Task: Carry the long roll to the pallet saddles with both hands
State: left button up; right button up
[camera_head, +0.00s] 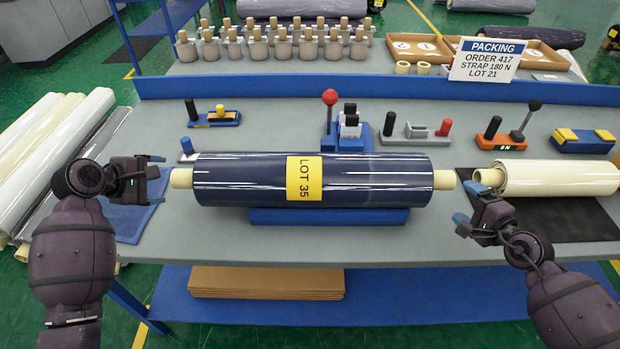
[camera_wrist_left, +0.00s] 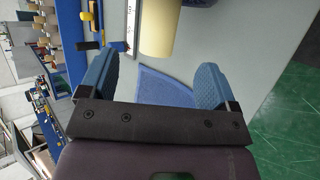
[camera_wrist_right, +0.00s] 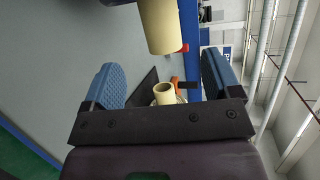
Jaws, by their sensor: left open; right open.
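The long roll (camera_head: 245,180) is wrapped in dark blue film with a yellow LOT 35 label (camera_head: 304,178). It rests on a blue support (camera_head: 328,216) on the table, with a cream core end at each side. My left gripper (camera_head: 160,171) is open beside the left core end (camera_head: 181,178), apart from it; that core (camera_wrist_left: 160,30) shows ahead of the open fingers in the left wrist view. My right gripper (camera_head: 464,206) is open near the right core end (camera_head: 445,180), below and right of it; that core (camera_wrist_right: 161,24) shows in the right wrist view. I cannot identify the pallet saddles.
A cream roll (camera_head: 560,178) lies on a black mat (camera_head: 570,219) at right, close to my right gripper. Hand tools and a red-knobbed lever (camera_head: 330,97) stand behind the long roll. A PACKING sign (camera_head: 487,60) stands at the back. Several rolls (camera_head: 60,130) lie at left.

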aim_at(182, 177)
pick_arm(q)
jog(key=shift+a, duration=0.1)
pick_arm(e)
jog(key=shift+a, duration=0.1)
pick_arm(q)
jog(key=x, duration=1.1)
pick_arm(e)
jog(key=x, duration=1)
jog(key=shift+w+a, duration=0.1)
jog(key=shift+w, duration=0.3)
pick_arm(q)
grip_shut()
pick_arm(e)
grip_shut()
pick_arm(q)
jog(key=shift+r, duration=0.25)
pick_arm(e)
jog(key=shift+r, duration=0.15)
